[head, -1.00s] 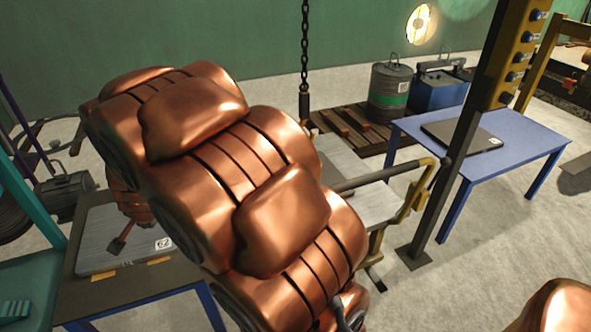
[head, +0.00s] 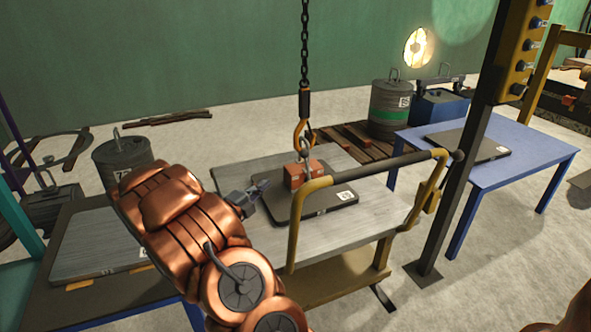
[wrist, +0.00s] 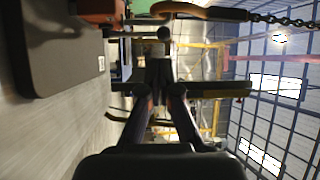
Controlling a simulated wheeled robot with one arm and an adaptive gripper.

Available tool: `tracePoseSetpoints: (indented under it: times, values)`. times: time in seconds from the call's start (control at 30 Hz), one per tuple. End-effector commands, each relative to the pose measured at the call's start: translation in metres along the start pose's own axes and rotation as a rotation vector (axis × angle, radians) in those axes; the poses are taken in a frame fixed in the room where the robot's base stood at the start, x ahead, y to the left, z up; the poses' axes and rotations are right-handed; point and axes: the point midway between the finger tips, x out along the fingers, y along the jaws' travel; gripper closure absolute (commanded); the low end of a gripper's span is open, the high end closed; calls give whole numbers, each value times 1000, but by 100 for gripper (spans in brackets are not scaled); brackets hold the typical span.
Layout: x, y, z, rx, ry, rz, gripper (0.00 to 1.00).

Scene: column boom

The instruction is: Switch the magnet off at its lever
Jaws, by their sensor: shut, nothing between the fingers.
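The magnet (head: 304,174) is an orange-red block under a yellow hook (head: 303,132) on a chain. It sits on a dark plate (head: 318,203), which lies on a grey-topped cart (head: 353,225). In the wrist view the magnet (wrist: 100,10) is partly in frame at the top left, above the dark plate (wrist: 60,55). My gripper (head: 264,187) is shut and empty, just left of the magnet and apart from it. It also shows in the wrist view (wrist: 160,75). I cannot make out the lever clearly.
The cart's yellow frame and dark handle bar (head: 388,166) rise at its near right side. A dark post (head: 460,170) stands beyond it. A blue table (head: 510,165) is at right. A grey plate (head: 95,245) lies on the left table. A drum (head: 122,158) stands behind it.

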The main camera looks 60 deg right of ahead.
Motion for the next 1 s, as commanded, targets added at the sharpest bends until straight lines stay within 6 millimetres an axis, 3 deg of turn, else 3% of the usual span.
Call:
tracePoseSetpoints:
  times: [0.17, 0.57, 1.0]
  values:
    - [3, 2, -13, 12, 49, -45, 100]
    - [5, 1, -13, 12, 50, -45, 100]
    - [46, 0, -14, 14, 50, -46, 100]
